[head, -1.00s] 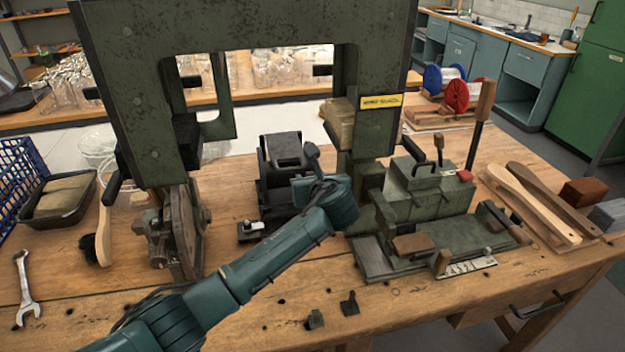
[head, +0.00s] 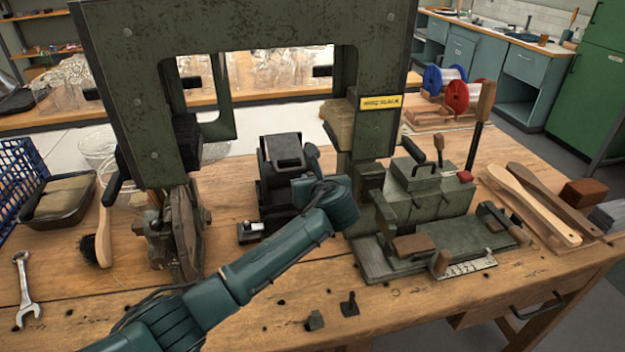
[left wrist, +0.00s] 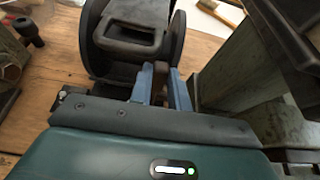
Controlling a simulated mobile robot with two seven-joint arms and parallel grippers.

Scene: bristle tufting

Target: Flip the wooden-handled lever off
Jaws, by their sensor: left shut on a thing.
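In the left wrist view, my left gripper (left wrist: 160,88) has its two blue fingers shut on a narrow brown piece (left wrist: 160,70), which looks like the lever's wooden handle. It stands right at the black machine (left wrist: 133,35), which has round side discs. In the head view, my left arm (head: 270,262) reaches from the lower left to the black machine (head: 283,165) at the middle of the bench. The wrist hides the fingers and the held piece there. A separate tall lever with a wooden grip (head: 486,103) stands at the right, apart from my gripper. My right gripper is not in view.
A big green press frame (head: 240,25) arches over the bench. A green clamp fixture (head: 430,190) stands close to the right of my wrist. Wooden brush blanks (head: 535,205) lie further right. A wrench (head: 25,285) and a brush (head: 103,235) lie at the left.

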